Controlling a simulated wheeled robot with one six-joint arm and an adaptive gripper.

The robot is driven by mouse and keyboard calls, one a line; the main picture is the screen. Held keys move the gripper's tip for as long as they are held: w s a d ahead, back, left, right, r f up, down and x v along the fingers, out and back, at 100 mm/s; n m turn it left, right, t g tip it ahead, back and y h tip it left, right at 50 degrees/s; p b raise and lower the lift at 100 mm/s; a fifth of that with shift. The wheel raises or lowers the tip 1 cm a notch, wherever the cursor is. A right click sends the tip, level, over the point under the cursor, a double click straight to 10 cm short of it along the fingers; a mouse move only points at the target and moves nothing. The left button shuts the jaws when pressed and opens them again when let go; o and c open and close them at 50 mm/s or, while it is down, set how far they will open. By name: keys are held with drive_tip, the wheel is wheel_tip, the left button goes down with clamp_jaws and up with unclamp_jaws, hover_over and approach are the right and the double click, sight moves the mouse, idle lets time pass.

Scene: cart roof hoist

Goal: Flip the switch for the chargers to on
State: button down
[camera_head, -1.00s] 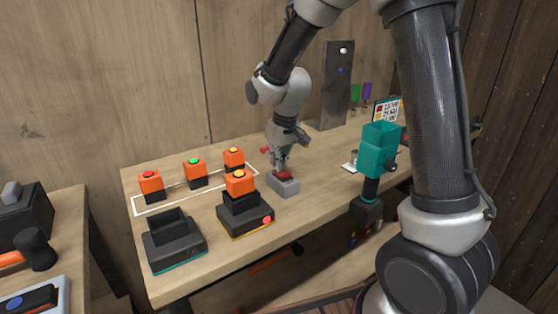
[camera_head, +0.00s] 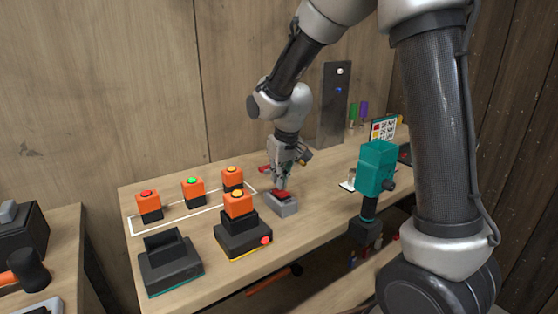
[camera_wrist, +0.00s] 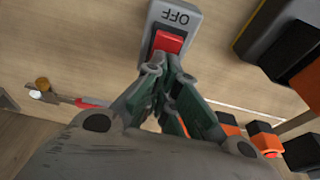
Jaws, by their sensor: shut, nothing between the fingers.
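The switch is a grey box (camera_head: 284,207) with a red rocker on the workbench; it also shows in the wrist view (camera_wrist: 190,15), where the word OFF is readable upside down beyond the red rocker (camera_wrist: 168,42). My gripper (camera_head: 283,187) points down at the rocker with its fingers shut and empty. In the wrist view the fingertips (camera_wrist: 165,64) are at the rocker's near edge; I cannot tell whether they touch it. The fingers hide the near part of the switch. Two chargers stand to the left: an empty one (camera_head: 172,270) and one (camera_head: 243,243) holding an orange battery (camera_head: 238,204).
Three orange batteries, with red (camera_head: 148,202), green (camera_head: 192,188) and orange (camera_head: 232,177) tops, stand along a white-outlined area. A teal tool (camera_head: 376,168) stands to the right. A dark panel (camera_head: 333,105) rises at the back. Bare wood lies right of the switch.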

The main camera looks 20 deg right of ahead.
sight(279, 191)
drive_tip(key=w+a+v, duration=0.1)
drive_tip(key=w+v, duration=0.1)
drive_tip(key=v, duration=1)
drive_tip(key=shift+w+r, duration=0.3)
drive_tip(key=shift+r, duration=0.35)
drive_tip(key=shift+d, duration=0.1)
drive_tip(key=s+d+m, duration=0.1)
drive_tip(key=s+d, duration=0.4)
drive_tip(key=s, duration=0.4)
drive_tip(key=s+d+m+t, duration=0.1)
drive_tip(key=s+d, duration=0.4)
drive_tip(key=s, duration=0.4)
drive_tip(key=s+d+m+t, duration=0.1)
drive_tip(key=s+d, duration=0.4)
drive_tip(key=s, duration=0.4)
drive_tip(key=shift+r+m+h, duration=0.3)
drive_tip(key=shift+r+h, duration=0.1)
drive_tip(key=shift+s+d, duration=0.1)
drive_tip(key=shift+d, duration=0.05)
